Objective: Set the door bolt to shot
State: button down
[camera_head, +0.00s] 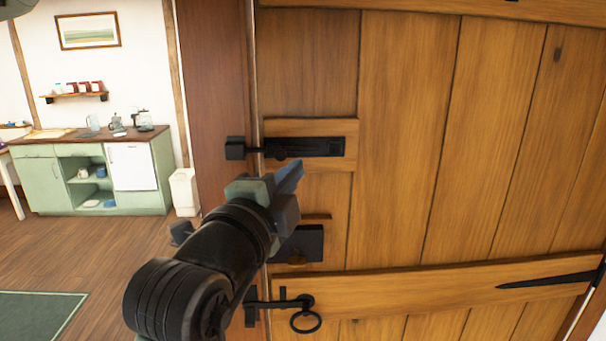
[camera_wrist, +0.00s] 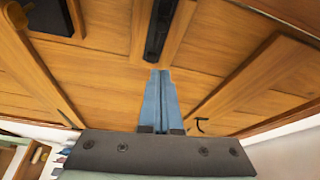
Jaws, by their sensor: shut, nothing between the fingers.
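The black door bolt (camera_head: 318,147) is mounted on a wooden block on the plank door. Its thin dark rod spans the gap at the door's edge and appears to meet the black keeper (camera_head: 236,148) on the frame. A small knob shows at the left end of the bolt's plate. My gripper (camera_head: 292,172) is just below the bolt, its blue fingers together and empty. In the wrist view the shut fingertips (camera_wrist: 160,76) point at the lower end of a long black fitting, likely the bolt (camera_wrist: 160,32). Whether they touch it I cannot tell.
Below the bolt are a black lock box (camera_head: 308,240), partly hidden by my gripper, and a latch with a ring handle (camera_head: 306,321). A black strap hinge (camera_head: 550,281) is at the right. A kitchen unit (camera_head: 95,170) stands far left, with open floor before it.

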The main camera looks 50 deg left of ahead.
jog(key=v, duration=0.2)
jog(key=shift+s+d+b, duration=0.25)
jog(key=shift+d+b, duration=0.05)
dwell(0.4)
jog(key=w+d+r+n+t+h, duration=0.1)
jog(key=w+d+r+t, duration=0.15)
jog(key=d, duration=0.25)
jog(key=w+d+r+n+t+h, duration=0.1)
jog(key=w+d+r, duration=0.15)
jog(key=d, duration=0.25)
jog(key=s+d+r+n+t+h, duration=0.2)
jog(key=d+r+n, duration=0.1)
jog(key=d, duration=0.4)
jog(key=s+d+r+n+t+h, duration=0.2)
jog(key=d+r, duration=0.3)
jog(key=d, duration=0.3)
jog(key=s+d+r+n+t+h, duration=0.2)
jog(key=d+r+n+t, duration=0.1)
jog(key=d, duration=0.5)
jog(key=shift+s+r+n, duration=0.25)
jog(key=shift+r+n, duration=0.15)
jog(key=shift+r, duration=0.45)
jog(key=shift+f, duration=0.1)
